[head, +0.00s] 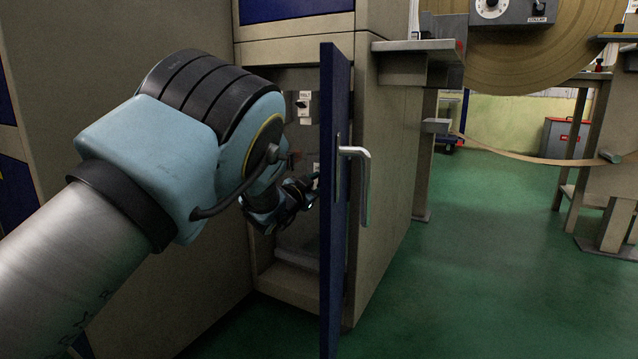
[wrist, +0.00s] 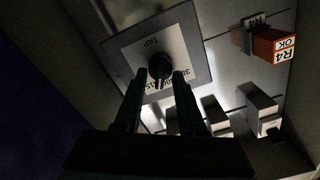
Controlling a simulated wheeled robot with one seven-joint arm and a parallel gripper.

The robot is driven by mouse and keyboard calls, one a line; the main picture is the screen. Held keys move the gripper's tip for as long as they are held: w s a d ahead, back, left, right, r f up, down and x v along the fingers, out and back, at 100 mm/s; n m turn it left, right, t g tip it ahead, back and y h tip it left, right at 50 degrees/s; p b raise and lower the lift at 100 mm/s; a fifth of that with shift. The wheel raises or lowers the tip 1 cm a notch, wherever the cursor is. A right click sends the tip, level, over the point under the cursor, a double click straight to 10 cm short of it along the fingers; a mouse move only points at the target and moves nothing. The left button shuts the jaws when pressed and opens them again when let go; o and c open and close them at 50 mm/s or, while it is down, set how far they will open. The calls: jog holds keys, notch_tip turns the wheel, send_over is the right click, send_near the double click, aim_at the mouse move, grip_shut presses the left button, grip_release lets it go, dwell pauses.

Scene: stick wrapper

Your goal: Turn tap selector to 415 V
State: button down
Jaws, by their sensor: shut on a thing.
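The tap selector is a black knob (wrist: 160,67) on a pale square plate (wrist: 190,47) marked TAP, seen upside down in the wrist view. Voltage figures run along the plate's lower edge, partly hidden by my fingers; which one the knob points at is not clear. My gripper (wrist: 157,79) has one finger on each side of the knob and is shut on it. In the head view my gripper (head: 303,190) reaches into the open cabinet, and the selector there is hidden behind my arm and the door.
The blue cabinet door (head: 333,270) stands open close to the right of my gripper, with a metal handle (head: 364,185). Another small switch (head: 304,104) sits higher inside.

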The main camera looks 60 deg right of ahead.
jog(key=shift+m+p, duration=0.55)
jog(key=shift+m, duration=1.15)
jog(key=c, duration=0.5)
grip_release()
jog(key=a+p, duration=0.3)
jog(key=a, duration=0.7)
jog(key=shift+a+p, duration=0.35)
jog(key=shift+a, duration=0.05)
